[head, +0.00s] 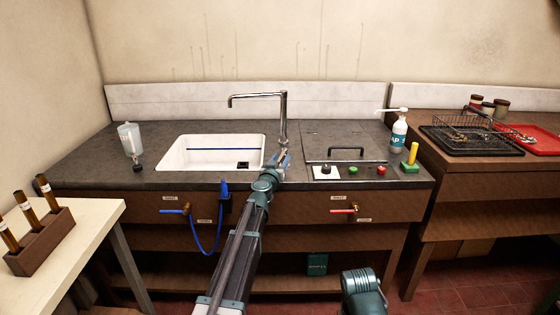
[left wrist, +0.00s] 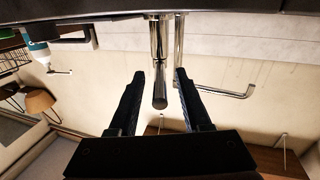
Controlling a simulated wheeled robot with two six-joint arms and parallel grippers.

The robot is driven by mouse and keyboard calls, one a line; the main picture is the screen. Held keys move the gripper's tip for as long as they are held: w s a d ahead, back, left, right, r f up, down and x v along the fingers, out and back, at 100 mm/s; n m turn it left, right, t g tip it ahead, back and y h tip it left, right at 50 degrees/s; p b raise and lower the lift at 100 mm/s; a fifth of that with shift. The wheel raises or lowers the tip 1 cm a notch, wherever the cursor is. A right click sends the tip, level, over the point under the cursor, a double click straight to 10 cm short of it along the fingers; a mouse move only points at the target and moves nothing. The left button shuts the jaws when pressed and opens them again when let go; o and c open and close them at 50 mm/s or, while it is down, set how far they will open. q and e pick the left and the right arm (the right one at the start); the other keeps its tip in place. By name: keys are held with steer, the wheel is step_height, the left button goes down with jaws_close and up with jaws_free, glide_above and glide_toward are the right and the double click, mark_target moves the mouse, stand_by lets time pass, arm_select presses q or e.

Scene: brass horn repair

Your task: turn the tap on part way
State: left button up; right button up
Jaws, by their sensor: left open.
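The chrome tap (head: 283,112) stands behind the white sink (head: 176,160) at its right side, its spout reaching left over the basin. My left gripper (head: 283,157) is at the foot of the tap, and its arm hides part of that area. The left wrist view looks upside down. There my left gripper (left wrist: 157,76) is open, with a short chrome lever (left wrist: 160,92) showing between its two black fingers. I see gaps on both sides, so no grip on it. The tall spout pipe (left wrist: 216,90) shows behind the right finger. No water shows.
A soap bottle (head: 398,137), a black bent handle (head: 346,150) and several coloured knobs are on the counter to the right. Blue (head: 175,211) and red (head: 343,211) valve handles are on the cabinet front.

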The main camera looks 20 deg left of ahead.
arm_select(q)
jaws_close()
stand_by(1.3)
